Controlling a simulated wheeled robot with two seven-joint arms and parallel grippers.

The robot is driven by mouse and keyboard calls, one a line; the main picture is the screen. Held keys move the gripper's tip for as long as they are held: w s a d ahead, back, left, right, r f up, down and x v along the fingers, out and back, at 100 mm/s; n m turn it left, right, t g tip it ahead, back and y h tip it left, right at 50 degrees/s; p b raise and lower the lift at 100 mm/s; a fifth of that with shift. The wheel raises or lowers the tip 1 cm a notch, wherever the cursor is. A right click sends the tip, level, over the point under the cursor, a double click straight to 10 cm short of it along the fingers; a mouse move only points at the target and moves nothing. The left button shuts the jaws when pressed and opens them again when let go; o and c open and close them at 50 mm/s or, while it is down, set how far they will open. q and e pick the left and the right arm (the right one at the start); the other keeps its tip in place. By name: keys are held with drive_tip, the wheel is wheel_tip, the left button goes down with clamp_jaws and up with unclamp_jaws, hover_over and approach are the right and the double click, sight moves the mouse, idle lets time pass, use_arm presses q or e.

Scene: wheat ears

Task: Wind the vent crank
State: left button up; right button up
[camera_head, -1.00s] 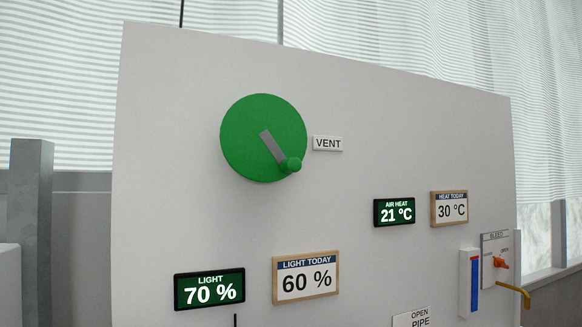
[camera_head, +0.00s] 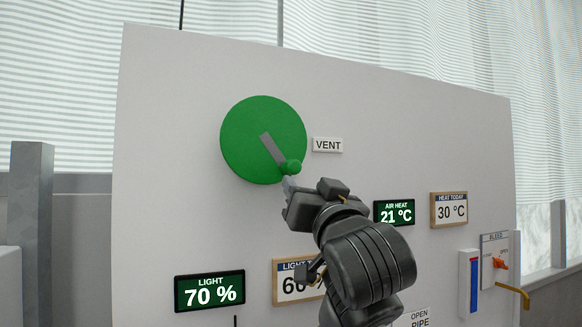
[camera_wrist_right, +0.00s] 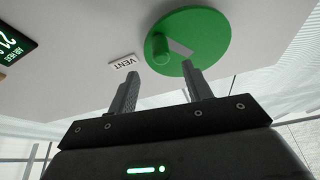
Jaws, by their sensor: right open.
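The vent crank is a green disc (camera_head: 262,120) on the pale panel, with a grey bar (camera_head: 272,148) and a green knob (camera_head: 291,167) at its lower right. My right gripper (camera_head: 289,182) is just below the knob. In the right wrist view the open fingers of my right gripper (camera_wrist_right: 160,82) point toward the disc (camera_wrist_right: 205,35), and the knob (camera_wrist_right: 161,47) shows beyond the gap between them. The fingers look apart from the knob, with nothing between them. The left gripper is not in view.
A VENT label (camera_head: 328,145) is right of the disc. The light display (camera_head: 209,291) reads 70 %, the air heat display (camera_head: 394,212) 21 °C. My right arm partly covers the light-today card (camera_head: 288,288). A bleed lever (camera_head: 499,262) is at far right.

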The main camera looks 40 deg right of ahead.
sight(295, 173)
drive_tip(key=p+x, duration=0.2)
drive_tip(key=p, duration=0.1)
drive_tip(key=p+x, duration=0.3)
drive_tip(key=p, duration=0.1)
drive_tip(key=shift+s+r, duration=0.1)
drive_tip(key=shift+r, duration=0.25)
drive_tip(key=shift+f+x, duration=0.15)
drive_tip(key=shift+x, duration=1.2)
drive_tip(key=shift+f+x, duration=0.2)
drive_tip(key=shift+x, duration=1.1)
clamp_jaws()
